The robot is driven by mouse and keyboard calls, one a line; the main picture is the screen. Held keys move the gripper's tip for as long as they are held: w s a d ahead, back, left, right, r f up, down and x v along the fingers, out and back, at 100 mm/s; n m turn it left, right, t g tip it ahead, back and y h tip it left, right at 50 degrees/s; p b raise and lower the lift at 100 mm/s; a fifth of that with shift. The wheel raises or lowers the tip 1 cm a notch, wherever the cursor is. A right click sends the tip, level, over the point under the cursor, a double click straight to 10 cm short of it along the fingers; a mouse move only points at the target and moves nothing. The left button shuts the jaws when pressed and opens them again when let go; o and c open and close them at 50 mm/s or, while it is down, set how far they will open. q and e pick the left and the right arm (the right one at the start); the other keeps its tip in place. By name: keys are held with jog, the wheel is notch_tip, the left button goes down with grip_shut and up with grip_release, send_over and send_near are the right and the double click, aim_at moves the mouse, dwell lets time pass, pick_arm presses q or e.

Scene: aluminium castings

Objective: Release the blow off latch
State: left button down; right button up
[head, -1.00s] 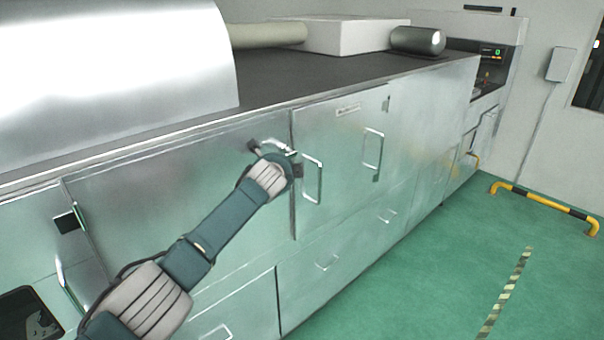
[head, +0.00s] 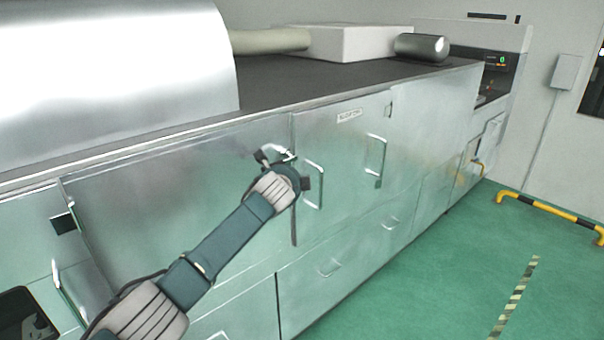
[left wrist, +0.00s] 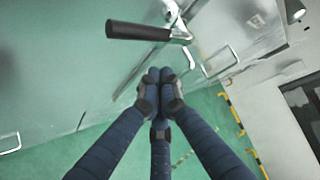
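The latch is a lever with a black grip (left wrist: 138,31) on a bright metal bracket, mounted on the cabinet front, in the left wrist view. In the head view, its black end (head: 262,157) and bright metal part show just above my left gripper (head: 287,178). In the left wrist view, my left gripper (left wrist: 159,77) has its fingers drawn together with nothing between them. They sit just below the lever and appear apart from it. In the head view, the fingers are mostly hidden behind the wrist. My right gripper is in neither view.
The metal cabinet front (head: 350,215) carries several fixed loop handles, one (head: 314,185) close to the right of my gripper. A dark countertop (head: 300,82) lies above. A yellow-black floor rail (head: 550,212) stands at the right on the open green floor.

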pick_arm(q)
jog(key=s+d+r+b, duration=0.2)
jog(key=s+r, duration=0.2)
jog(key=r, duration=0.1)
jog(key=shift+d+r, duration=0.15)
jog(key=shift+d, duration=0.1)
jog(key=shift+s, duration=0.1)
